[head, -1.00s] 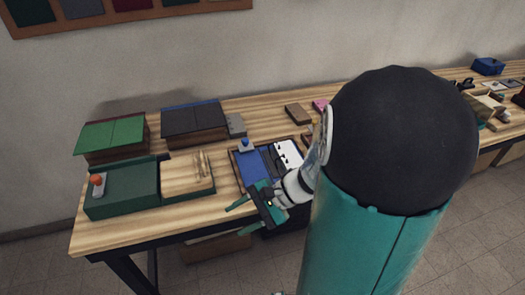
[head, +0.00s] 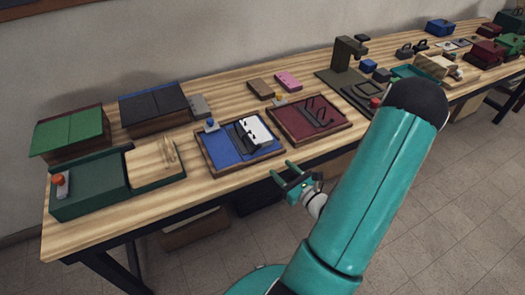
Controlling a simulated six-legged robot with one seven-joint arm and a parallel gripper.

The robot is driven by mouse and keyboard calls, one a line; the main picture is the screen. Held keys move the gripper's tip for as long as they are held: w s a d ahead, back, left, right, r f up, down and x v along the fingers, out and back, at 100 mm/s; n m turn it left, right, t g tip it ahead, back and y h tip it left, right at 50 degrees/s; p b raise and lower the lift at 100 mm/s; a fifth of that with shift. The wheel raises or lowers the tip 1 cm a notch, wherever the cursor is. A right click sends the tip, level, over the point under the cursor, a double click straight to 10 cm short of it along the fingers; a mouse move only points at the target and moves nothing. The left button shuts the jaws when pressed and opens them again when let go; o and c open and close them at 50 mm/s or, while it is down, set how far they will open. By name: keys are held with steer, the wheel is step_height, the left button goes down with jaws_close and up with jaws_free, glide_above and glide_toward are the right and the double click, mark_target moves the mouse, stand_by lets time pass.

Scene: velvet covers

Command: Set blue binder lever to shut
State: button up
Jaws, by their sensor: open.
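The blue binder (head: 222,152) lies open on the wooden bench, with a blue inside, a brown rim and a white-and-black strip across its right part. A small grey block with a blue knob (head: 211,124), which looks like its lever, stands at its far left corner. Whether the lever is open or shut is too small to tell. My gripper (head: 281,178) is open and empty, in front of the bench's front edge, to the right of and nearer than the blue binder. It touches nothing that I can see.
A dark red binder (head: 290,123) with a yellow knob lies right of the blue one. A green box with an orange-red knob (head: 61,181) stands at the left. A dark green press (head: 347,55) stands farther right. The floor before the bench is clear.

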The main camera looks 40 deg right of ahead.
steer(key=w, duration=0.7)
steer(key=w+d, duration=0.1)
steer(key=w, duration=0.3)
